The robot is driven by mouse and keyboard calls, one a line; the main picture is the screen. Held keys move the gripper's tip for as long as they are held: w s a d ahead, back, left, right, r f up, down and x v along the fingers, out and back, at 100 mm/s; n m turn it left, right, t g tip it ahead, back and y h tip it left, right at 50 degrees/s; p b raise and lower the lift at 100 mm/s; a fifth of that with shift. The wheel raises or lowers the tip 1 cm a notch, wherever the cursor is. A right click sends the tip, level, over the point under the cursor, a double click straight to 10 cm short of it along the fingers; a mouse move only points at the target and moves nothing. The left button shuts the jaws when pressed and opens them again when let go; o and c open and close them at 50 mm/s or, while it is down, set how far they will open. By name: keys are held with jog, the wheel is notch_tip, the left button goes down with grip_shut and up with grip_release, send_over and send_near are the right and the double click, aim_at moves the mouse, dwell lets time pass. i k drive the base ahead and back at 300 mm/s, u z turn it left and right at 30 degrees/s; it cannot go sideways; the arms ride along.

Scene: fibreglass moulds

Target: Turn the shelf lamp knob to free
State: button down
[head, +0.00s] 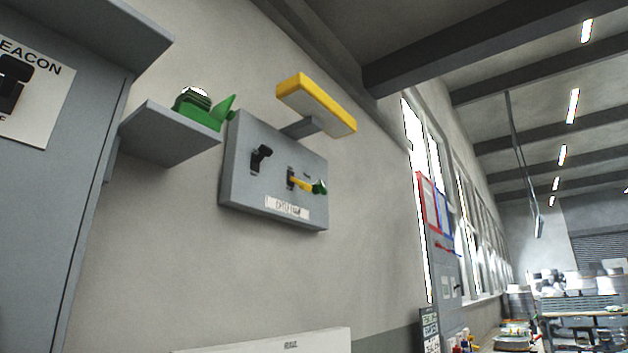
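A grey control box (240,186) is fixed to the wall left of the middle of the head view. It has a black knob or lever (261,158) on its left and a yellow lever with a green tip (303,184) on its right, sticking out toward the lower right. A white label (287,208) below them is too blurred to read surely, so I cannot tell which control is the shelf lamp knob. A yellow-edged lamp-like bar (316,104) stands out above the box on a grey bracket. My gripper is not in view.
A grey shelf (165,140) with a green object (200,110) on it juts out left of the box. A grey cabinet (45,210) with a sign ending in "EACON" (32,95) fills the left edge. A pale panel (265,343) is at the bottom. Cluttered benches are far right.

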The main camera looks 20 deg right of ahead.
aim_at(319, 187)
jog(key=z, duration=0.85)
jog(key=k, duration=1.15)
jog(key=z, duration=1.1)
jog(key=i, duration=2.3)
jog(key=u, duration=0.75)
jog(key=i, duration=1.05)
jog(key=u, duration=1.75)
jog(key=i, duration=0.8)
jog(key=u, duration=0.65)
